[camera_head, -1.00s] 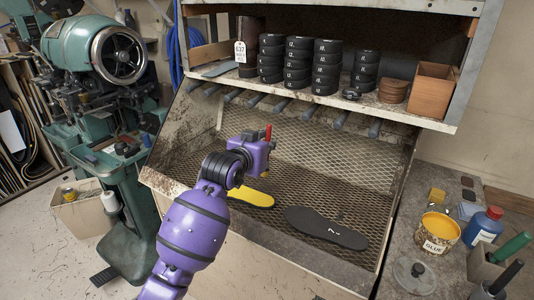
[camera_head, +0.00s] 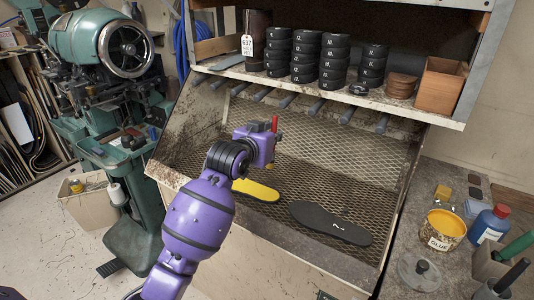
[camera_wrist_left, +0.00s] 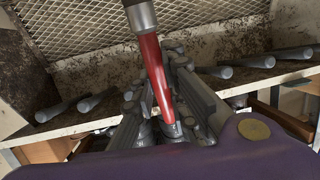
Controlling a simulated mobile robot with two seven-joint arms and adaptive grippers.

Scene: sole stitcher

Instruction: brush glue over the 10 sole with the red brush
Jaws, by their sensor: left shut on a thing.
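My left gripper (camera_head: 272,142) is shut on the red brush (camera_head: 275,124), above the mesh bench. A black sole (camera_head: 318,215) lies on the mesh, below and right of the gripper, with a small white mark too unclear to read. A yellow sole (camera_head: 256,190) lies left of it, partly behind my arm. The open glue tub (camera_head: 442,229) stands on the right-hand counter. My right gripper is out of view.
A shelf (camera_head: 330,95) with stacked black discs and a brown box (camera_head: 440,85) overhangs the bench, with grey rods below it. A blue bottle (camera_head: 489,226) and a round lid (camera_head: 419,274) stand near the glue. A green machine (camera_head: 100,45) is at left.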

